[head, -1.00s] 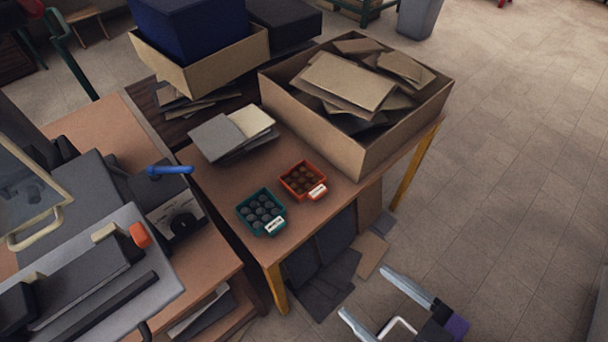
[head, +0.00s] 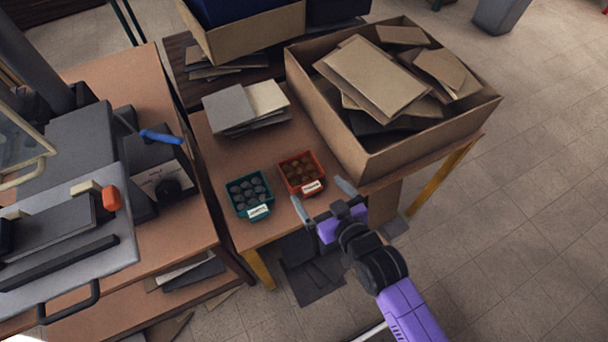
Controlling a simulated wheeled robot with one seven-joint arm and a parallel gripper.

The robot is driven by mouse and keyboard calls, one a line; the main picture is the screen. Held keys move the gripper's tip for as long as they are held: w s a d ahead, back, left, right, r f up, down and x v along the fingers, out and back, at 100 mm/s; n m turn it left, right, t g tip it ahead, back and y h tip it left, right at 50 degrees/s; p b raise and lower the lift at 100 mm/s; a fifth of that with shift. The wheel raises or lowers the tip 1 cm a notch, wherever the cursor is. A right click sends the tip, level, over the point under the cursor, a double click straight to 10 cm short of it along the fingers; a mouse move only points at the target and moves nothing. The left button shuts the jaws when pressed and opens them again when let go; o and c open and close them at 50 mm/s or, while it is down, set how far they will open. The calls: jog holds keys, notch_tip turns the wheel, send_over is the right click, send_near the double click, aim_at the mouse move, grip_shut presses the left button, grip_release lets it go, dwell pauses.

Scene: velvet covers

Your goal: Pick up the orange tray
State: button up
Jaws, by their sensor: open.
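The orange tray (head: 290,163) sits on the wooden table (head: 231,155), filled with several round brown things and bearing a white label on its front. A teal tray (head: 237,209) with several dark round things stands just left of it. My gripper (head: 322,197) is open and empty, at the table's front edge, in front of the orange tray in the picture. Its fingers point toward the table, one to the left of the label and one to the right. I cannot tell its exact height above the table.
A large cardboard box (head: 374,164) with loose cardboard stands close to the right of the orange tray. Stacked boards (head: 229,109) lie behind the trays. A machine (head: 80,160) occupies the bench at left. Open floor (head: 530,220) lies at right.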

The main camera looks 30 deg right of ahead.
aim_at(304, 179)
jog(key=shift+w+f, duration=0.1)
jog(key=shift+w, duration=0.85)
jog(key=x, duration=0.7)
jog(key=shift+w+a+f, duration=0.1)
jog(key=shift+f, duration=0.05)
jog(key=shift+c, duration=0.2)
jog(key=c, duration=1.1)
